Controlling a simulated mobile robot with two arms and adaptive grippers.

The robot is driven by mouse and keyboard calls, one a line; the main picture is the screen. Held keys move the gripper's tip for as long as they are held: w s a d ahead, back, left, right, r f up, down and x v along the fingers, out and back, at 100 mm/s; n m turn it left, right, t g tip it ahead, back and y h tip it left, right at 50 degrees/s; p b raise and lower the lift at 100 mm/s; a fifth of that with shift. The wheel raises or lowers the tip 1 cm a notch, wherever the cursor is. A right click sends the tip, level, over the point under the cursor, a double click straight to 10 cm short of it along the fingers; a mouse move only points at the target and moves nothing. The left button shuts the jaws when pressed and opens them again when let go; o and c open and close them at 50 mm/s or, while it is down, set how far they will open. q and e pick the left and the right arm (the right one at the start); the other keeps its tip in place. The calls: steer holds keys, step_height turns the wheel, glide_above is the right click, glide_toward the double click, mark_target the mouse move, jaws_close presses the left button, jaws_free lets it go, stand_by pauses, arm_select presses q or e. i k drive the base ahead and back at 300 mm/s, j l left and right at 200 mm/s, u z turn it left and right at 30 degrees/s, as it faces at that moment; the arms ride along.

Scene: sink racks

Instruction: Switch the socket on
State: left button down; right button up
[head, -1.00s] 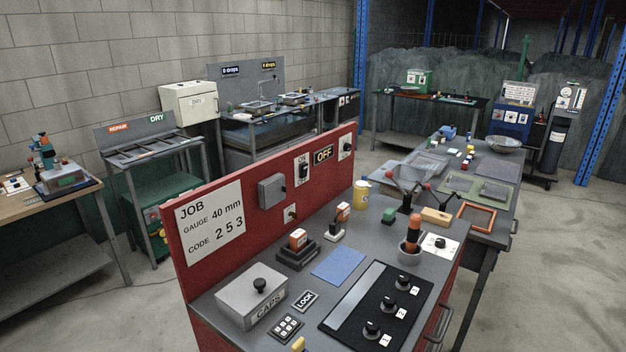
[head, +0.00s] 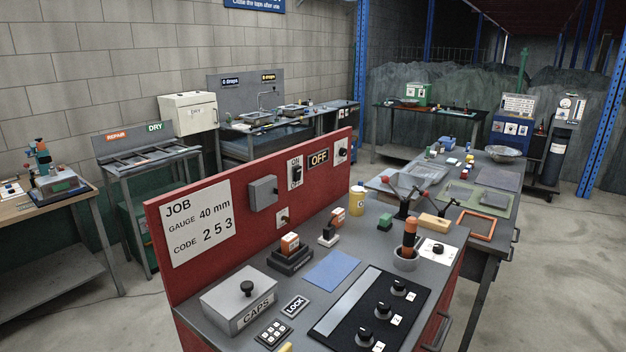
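A red upright panel (head: 180,278) stands along the back of the near grey bench. A small pale socket plate (head: 283,218) is low on the panel, with a dark detail too small to make out. Above it is a white switch plate (head: 296,172) marked ON at the top, with a dark switch on it. Its exact position is too small to tell. A black sign (head: 318,160) beside it reads OFF. Another pale plate with a dark knob (head: 342,151) is at the panel's right end. Neither gripper is in view.
A grey box (head: 263,192) sits on the panel left of the switch plate. The bench holds a CAPS box (head: 238,301), a blue mat (head: 332,270), stamps, a yellow tin (head: 357,201) and a black knob panel (head: 350,322). Open floor (head: 560,280) lies to the right.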

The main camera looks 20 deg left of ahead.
mark_target(299, 170)
steer(key=i+l, duration=0.15)
steer(key=l, duration=0.2)
steer(key=i+l, duration=0.1)
steer(key=l, duration=0.25)
steer(key=i+l, duration=0.15)
steer(key=l, duration=0.2)
steer(key=i+l+z, duration=0.1)
steer(key=l, duration=0.25)
